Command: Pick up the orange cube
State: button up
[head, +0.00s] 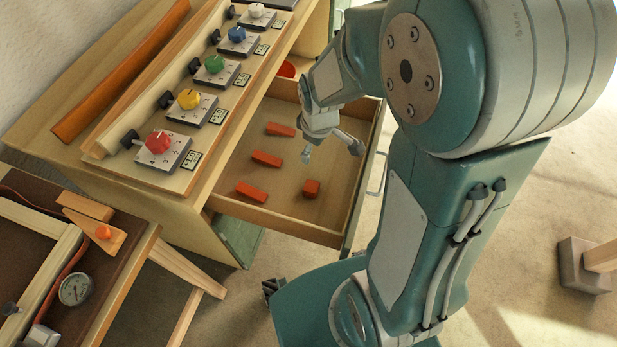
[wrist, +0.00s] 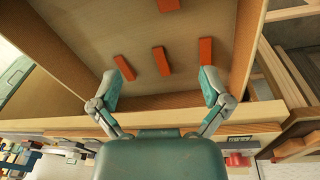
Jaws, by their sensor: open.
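The orange cube (head: 312,188) lies on the floor of an open wooden drawer (head: 345,222), near its front right in the head view. My gripper (head: 333,151) is open above the drawer, beyond the cube and apart from it. Nothing shows between its fingers in the head view. In the wrist view my open gripper (wrist: 167,84) faces the drawer floor. Several orange pieces show there, one cut by the top edge; I cannot tell for sure which is the cube.
Orange blocks (head: 266,159) lie in a row left of the cube. Drawer walls surround them. A panel with coloured knobs (head: 187,99) stands left of the drawer on the cabinet. A workbench with a gauge (head: 75,289) is at lower left. A grey block (head: 584,267) stands on the floor.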

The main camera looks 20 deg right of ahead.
aim_at(311, 186)
jog(key=f+n, duration=0.1)
jog(key=f, duration=0.2)
jog(key=f+n+g, duration=0.1)
jog(key=f, duration=0.5)
jog(key=shift+w+d+f+n, duration=0.1)
jog(key=shift+w+f+n, duration=0.15)
jog(key=shift+f+n, duration=0.15)
notch_tip(311, 186, down, 6)
jog(key=shift+r, duration=0.2)
jog(key=shift+w+a+f, duration=0.1)
jog(key=shift+a+f, duration=0.05)
jog(key=shift+f, duration=1.2)
jog(key=shift+w+a+f, duration=0.1)
jog(key=shift+a+f, duration=0.05)
jog(key=shift+f, duration=1.2)
jog(key=c, duration=1.2)
